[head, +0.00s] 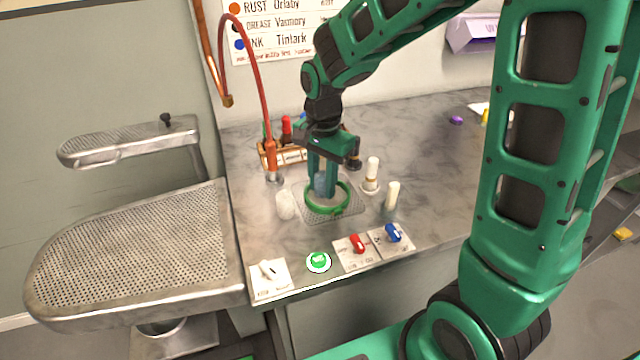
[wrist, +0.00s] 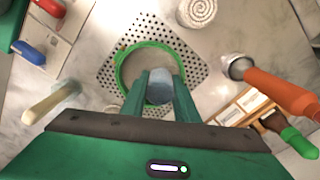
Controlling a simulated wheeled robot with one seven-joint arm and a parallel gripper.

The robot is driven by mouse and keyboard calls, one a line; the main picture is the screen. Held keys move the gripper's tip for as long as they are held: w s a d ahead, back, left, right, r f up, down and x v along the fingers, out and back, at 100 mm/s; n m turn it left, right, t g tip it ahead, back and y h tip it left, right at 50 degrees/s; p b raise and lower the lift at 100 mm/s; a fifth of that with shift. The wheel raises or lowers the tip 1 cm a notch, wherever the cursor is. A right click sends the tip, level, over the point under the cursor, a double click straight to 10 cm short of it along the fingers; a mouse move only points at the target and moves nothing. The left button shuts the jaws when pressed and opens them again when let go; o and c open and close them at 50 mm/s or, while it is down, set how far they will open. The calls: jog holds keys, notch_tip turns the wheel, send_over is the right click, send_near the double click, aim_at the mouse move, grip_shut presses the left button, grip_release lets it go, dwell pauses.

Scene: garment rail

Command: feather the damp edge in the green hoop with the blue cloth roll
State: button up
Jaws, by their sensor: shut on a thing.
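The green hoop (head: 341,203) lies on a perforated grey plate (head: 352,213) set in the marble counter; it also shows in the wrist view (wrist: 149,46). My gripper (head: 321,184) points down over the hoop and is shut on the blue cloth roll (wrist: 160,88). The roll's lower end is inside the hoop's outline, near its edge; I cannot tell if it touches the surface. A damp edge in the hoop cannot be made out, and the gripper hides part of the hoop.
A white rolled cloth (head: 285,205) stands left of the plate. A cream stick (head: 392,195) and a white-topped holder (head: 371,176) stand right of it. An orange spray wand (head: 271,158) and a wooden bottle rack (head: 268,154) are behind. Red (head: 357,243) and blue (head: 393,232) knobs line the front.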

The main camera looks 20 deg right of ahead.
jog(key=shift+w+d, duration=0.15)
jog(key=shift+d, duration=0.1)
jog(key=shift+w+d+r, duration=0.1)
jog(key=shift+d, duration=0.4)
jog(key=shift+d, duration=0.1)
jog(key=shift+s+d, duration=0.3)
jog(key=shift+s, duration=0.05)
jog(key=shift+s, duration=0.1)
jog(key=shift+s+d+f, duration=0.25)
jog(key=shift+s, duration=0.25)
